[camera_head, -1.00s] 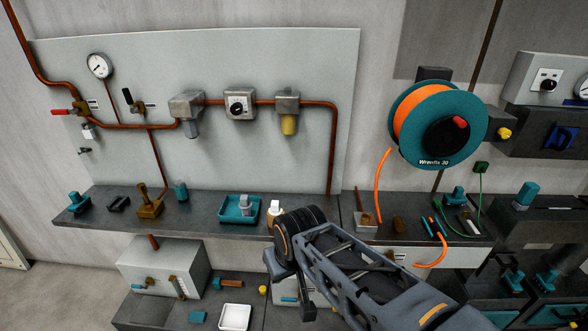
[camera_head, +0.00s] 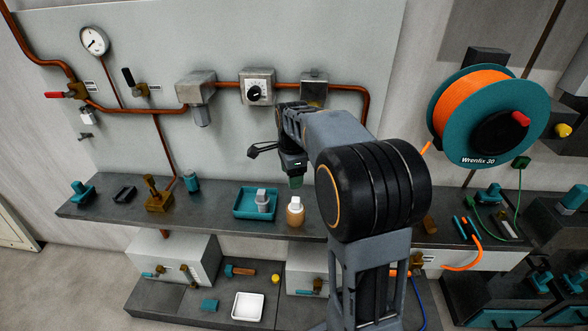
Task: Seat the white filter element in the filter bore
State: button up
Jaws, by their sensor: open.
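A pale grey-white cylindrical piece (camera_head: 263,201) stands in the teal tray (camera_head: 241,211) on the shelf; it may be the white filter element, but I cannot tell for sure. A metal block with a grey bowl (camera_head: 200,115) hangs on the copper pipe, left of the dial box. No open filter bore can be made out. My gripper (camera_head: 294,178) is open, above the shelf, up and to the right of the tray and over the orange-brown bottle. A small green patch shows at its tip. My arm hides part of the shelf and the right-hand pipe unit.
An orange-brown bottle with a white cap (camera_head: 296,211) stands right of the tray. A teal cylinder (camera_head: 192,182) and a brass fitting (camera_head: 158,195) stand to its left. A white dish (camera_head: 248,306) lies on the lower shelf. A hose reel (camera_head: 451,110) hangs at right.

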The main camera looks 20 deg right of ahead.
aim_at(294, 199)
jog(key=w+f+m, duration=0.1)
jog(key=f, duration=0.4)
jog(key=w+d+f+m, duration=0.1)
jog(key=f+m, duration=0.1)
jog(key=f, duration=0.3)
jog(key=w+d+f+m, duration=0.1)
jog(key=f, duration=0.5)
jog(key=shift+w+d+m+g+p, duration=0.25)
jog(key=shift+m+g+p, duration=0.05)
jog(key=shift+c, duration=0.4)
jog(key=shift+r, duration=0.15)
jog(key=c, duration=1)
